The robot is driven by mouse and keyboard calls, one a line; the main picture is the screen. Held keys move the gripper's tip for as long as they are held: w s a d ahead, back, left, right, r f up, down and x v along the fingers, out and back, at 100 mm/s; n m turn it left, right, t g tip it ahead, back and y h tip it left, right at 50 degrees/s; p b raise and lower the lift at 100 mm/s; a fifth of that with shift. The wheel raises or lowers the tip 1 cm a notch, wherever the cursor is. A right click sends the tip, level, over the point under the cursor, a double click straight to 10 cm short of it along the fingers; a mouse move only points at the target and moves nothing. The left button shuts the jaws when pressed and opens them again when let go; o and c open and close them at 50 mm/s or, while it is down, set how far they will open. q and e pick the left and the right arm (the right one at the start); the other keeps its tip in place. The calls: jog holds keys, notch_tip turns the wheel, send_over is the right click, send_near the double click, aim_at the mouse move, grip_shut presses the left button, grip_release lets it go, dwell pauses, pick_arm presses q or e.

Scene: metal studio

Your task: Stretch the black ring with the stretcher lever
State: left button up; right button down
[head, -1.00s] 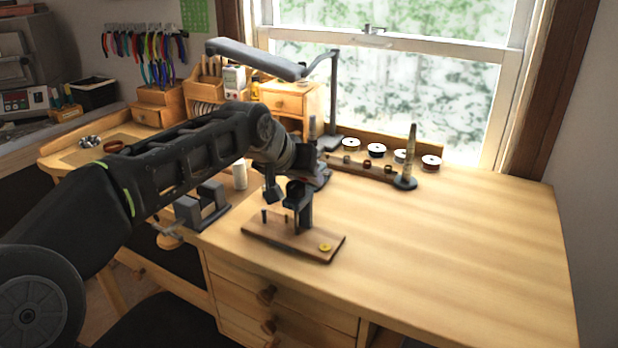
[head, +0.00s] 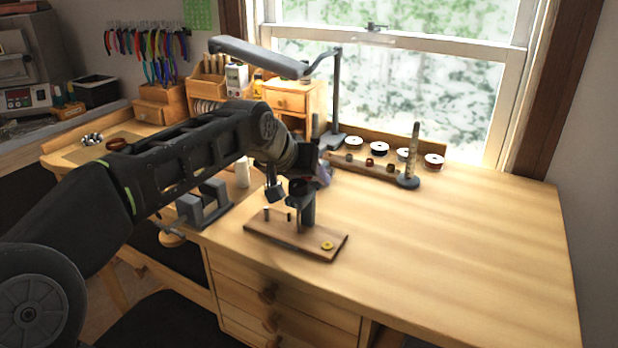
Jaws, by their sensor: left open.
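The stretcher has a wooden base board (head: 280,240) with small dark pegs and a yellow disc (head: 327,246) at its front right. Its dark upright (head: 308,210) rises from the back of the board, beneath my left gripper. My left gripper (head: 295,183) is open around the top of the stretcher. Its wrist and fingers hide much of that part, so I cannot tell whether it touches the lever. The lever cannot be made out clearly against the dark gripper, and I cannot pick out the black ring. My right gripper is not in view.
A small vise (head: 204,205) stands at the bench's left front edge. A tapered mandrel (head: 412,160) stands at the back, beside a wooden rack with several spools. A lamp (head: 262,57) arches over the back. The right of the bench (head: 460,250) is clear.

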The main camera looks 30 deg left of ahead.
pick_arm(q)
jog(key=v, duration=0.7)
jog(key=shift+s, duration=0.2)
jog(key=shift+r, duration=0.15)
